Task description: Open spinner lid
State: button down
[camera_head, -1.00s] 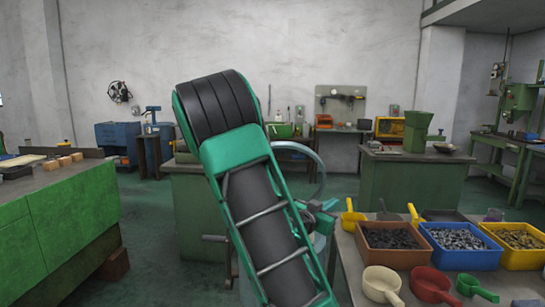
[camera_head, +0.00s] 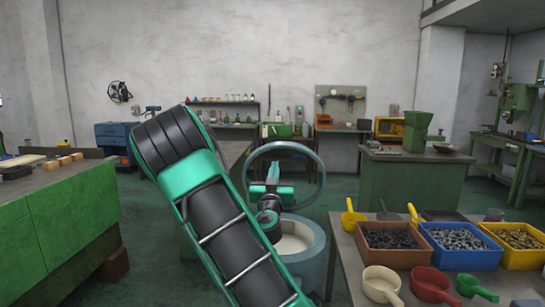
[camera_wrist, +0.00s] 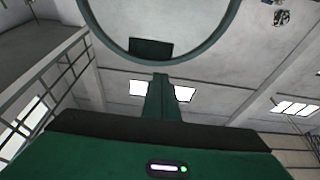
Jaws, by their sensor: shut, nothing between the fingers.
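The spinner (camera_head: 312,252) is a pale blue-grey drum in the middle of the head view, with its top open and a pale inside showing. Its lid (camera_head: 321,180) is a see-through disc with a grey-blue rim, standing raised and steeply tilted above the drum. My gripper (camera_head: 273,168) is shut and empty, in front of the lid's lower middle in the picture. In the wrist view the shut fingers (camera_wrist: 160,82) point toward the lid rim (camera_wrist: 165,60), which arcs across the top. I cannot tell whether they touch it. My arm hides the drum's left side.
A table (camera_head: 350,262) at the right holds parts bins (camera_head: 462,262) and several scoops, close beside the drum. A green workbench (camera_head: 60,225) stands at the left. Open floor (camera_head: 150,260) lies between the bench and my arm.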

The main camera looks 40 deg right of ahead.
aim_at(277, 148)
jog(key=x, duration=1)
